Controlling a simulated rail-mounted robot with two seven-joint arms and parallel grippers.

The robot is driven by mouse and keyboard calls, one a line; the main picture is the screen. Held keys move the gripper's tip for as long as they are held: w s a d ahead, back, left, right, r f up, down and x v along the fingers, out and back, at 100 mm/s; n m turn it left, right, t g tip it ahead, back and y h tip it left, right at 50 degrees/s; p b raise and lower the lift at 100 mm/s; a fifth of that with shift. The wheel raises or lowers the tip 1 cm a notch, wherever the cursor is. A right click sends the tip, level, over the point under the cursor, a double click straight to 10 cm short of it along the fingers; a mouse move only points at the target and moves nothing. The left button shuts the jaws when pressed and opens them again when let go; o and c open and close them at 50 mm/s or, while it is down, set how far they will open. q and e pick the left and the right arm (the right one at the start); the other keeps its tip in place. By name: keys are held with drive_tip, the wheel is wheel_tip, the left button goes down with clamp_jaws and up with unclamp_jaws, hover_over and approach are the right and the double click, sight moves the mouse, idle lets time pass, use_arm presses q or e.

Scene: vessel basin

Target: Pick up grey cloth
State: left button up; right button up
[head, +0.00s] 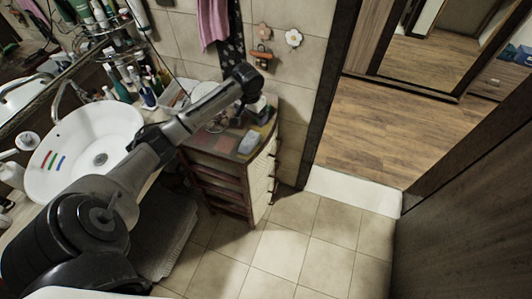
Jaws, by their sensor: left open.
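A small light grey piece that looks like the grey cloth (249,142) lies on top of the small drawer cabinet (214,148), near its front right edge. My left arm reaches across from the lower left. My left gripper (257,108) is over the back of the cabinet top, apart from the cloth and above it in the picture. It is open, and its fingers are small and partly hidden by the wrist. I see nothing held in it. My right gripper is not in view.
A dull pinkish flat piece (225,145) lies left of the cloth. A pink towel (213,22) hangs on the wall. The tiled floor (320,235) at right is clear.

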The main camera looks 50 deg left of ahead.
sight(250, 139)
use_arm(q)
drive_tip(key=f, duration=0.2)
drive_tip(key=f+n, duration=0.1)
drive_tip(key=f, duration=0.2)
drive_tip(key=f+n, duration=0.1)
drive_tip(key=f, duration=0.2)
drive_tip(key=shift+s+f, duration=0.15)
drive_tip(key=shift+s, duration=0.15)
drive_tip(key=f, duration=0.1)
drive_tip(key=f+p, duration=0.1)
drive_tip(key=f, duration=0.1)
drive_tip(key=shift+s+a+f, duration=0.2)
drive_tip(key=shift+s+f, duration=0.1)
drive_tip(key=shift+s, duration=0.05)
drive_tip(key=shift+f, duration=0.85)
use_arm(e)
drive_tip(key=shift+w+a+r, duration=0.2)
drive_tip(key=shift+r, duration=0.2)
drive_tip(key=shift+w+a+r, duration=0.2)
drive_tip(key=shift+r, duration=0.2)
use_arm(q)
drive_tip(key=shift+c, duration=0.4)
drive_tip(key=c, duration=1)
